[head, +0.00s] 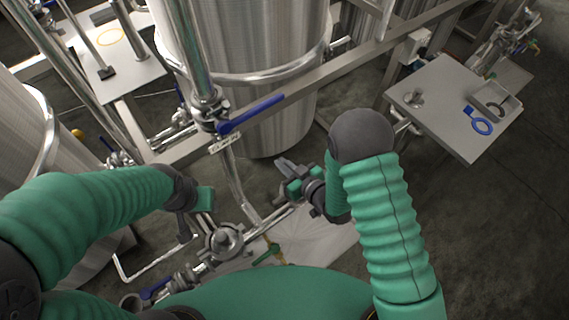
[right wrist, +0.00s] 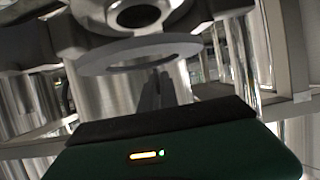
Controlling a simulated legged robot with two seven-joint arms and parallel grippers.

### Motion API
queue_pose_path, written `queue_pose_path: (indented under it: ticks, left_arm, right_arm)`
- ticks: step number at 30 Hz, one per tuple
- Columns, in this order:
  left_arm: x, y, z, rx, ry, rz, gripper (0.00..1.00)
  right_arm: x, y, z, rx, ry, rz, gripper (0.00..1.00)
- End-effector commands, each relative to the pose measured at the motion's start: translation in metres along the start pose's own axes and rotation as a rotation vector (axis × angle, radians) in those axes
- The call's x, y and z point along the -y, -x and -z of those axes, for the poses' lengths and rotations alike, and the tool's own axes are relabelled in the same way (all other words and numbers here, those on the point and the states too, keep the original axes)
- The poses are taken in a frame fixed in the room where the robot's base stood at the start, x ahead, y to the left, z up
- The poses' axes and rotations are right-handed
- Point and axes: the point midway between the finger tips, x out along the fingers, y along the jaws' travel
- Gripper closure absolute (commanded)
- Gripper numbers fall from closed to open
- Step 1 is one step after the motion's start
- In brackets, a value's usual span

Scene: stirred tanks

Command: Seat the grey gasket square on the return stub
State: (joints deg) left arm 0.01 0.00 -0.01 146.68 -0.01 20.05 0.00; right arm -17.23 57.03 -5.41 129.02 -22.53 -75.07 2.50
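The grey gasket (right wrist: 140,54), a flat ring seen at a low slant, shows in the right wrist view. The narrow fingers of my right gripper (right wrist: 160,88) are close together and meet its near rim; they look shut on it. Just beyond the ring is a round steel pipe end (right wrist: 132,14) with a dark bore, likely the return stub. I cannot tell whether ring and pipe end touch. In the head view my right gripper (head: 290,170) is right of the vertical pipe; the gasket is not clear there. My left gripper (head: 198,199) hangs near the lower pipework, its fingers unclear.
A blue-handled valve (head: 250,115) and steel frame rail stand before the big tank (head: 250,50). A clamped pipe joint (head: 224,241) lies low between my arms. The right side table (head: 430,115) holds a blue ring tool (head: 480,122) and a small tray (head: 508,113).

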Motion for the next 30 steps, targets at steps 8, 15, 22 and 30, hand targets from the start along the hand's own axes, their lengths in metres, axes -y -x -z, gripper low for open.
queue_pose_path:
  ticks: [8,15,22,30]
  left_arm:
    - [0.0,-0.001,0.0,0.0,0.0,0.0,0.49]
    - [0.0,-0.001,0.0,0.0,0.0,0.0,0.49]
    - [0.0,-0.004,-0.001,0.0,0.0,0.0,0.49]
    - [0.0,-0.01,-0.003,0.0,0.0,0.0,0.49]
  right_arm:
    - [0.005,-0.004,0.002,0.002,0.008,0.001,1.0]
    - [0.006,-0.004,0.002,0.003,0.008,0.0,1.0]
    - [0.006,-0.006,-0.003,0.003,0.008,0.0,1.0]
    - [0.006,-0.008,-0.009,0.003,0.008,0.0,1.0]
